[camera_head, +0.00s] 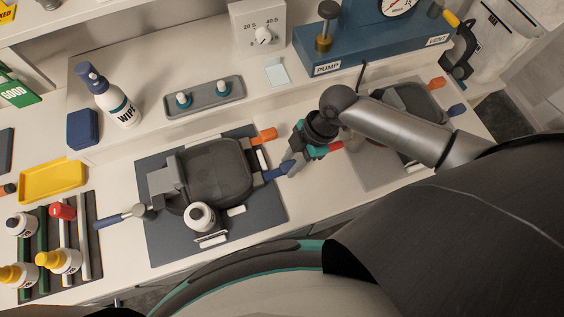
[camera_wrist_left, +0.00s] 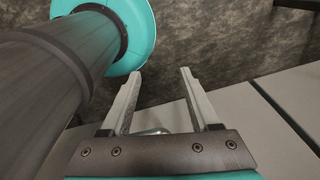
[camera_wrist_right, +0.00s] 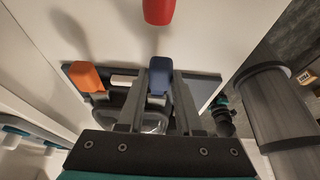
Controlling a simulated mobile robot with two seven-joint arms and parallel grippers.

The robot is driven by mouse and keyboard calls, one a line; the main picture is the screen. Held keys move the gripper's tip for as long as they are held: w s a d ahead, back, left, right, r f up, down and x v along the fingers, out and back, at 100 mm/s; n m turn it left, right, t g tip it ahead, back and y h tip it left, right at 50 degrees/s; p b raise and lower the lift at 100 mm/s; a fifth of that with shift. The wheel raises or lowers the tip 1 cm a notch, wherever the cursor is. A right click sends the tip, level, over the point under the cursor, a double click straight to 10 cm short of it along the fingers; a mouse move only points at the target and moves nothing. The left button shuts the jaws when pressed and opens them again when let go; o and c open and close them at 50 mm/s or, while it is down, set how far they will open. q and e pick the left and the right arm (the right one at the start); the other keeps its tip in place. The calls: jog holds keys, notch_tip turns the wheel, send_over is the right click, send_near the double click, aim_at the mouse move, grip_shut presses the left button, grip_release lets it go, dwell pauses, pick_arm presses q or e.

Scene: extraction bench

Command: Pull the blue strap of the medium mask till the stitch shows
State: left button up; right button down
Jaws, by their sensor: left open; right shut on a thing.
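A dark grey mask (camera_head: 222,172) lies on the dark mat (camera_head: 165,245) in the head view; its size cannot be read. Its blue strap tab (camera_head: 277,171) sticks out on the right side, with an orange tab (camera_head: 263,136) above it. My right gripper (camera_head: 290,163) is shut on the blue tab; the right wrist view shows this blue tab (camera_wrist_right: 159,74) between the fingertips and the orange tab (camera_wrist_right: 87,76) to its left. No stitch can be made out. My left gripper (camera_wrist_left: 161,74) is open and empty over the floor, outside the head view.
A second mask (camera_head: 412,98) lies on a grey mat at right, partly behind my right arm. A red tab (camera_wrist_right: 158,10) shows beyond the right gripper. A blue pump box (camera_head: 370,48) stands behind.

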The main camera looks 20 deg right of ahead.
jog(key=shift+d, duration=1.05)
jog(key=c, duration=0.6)
grip_release()
jog(key=shift+o, duration=0.2)
jog(key=shift+r, duration=0.1)
jog(key=v, duration=1.5)
jog(key=shift+a, duration=0.1)
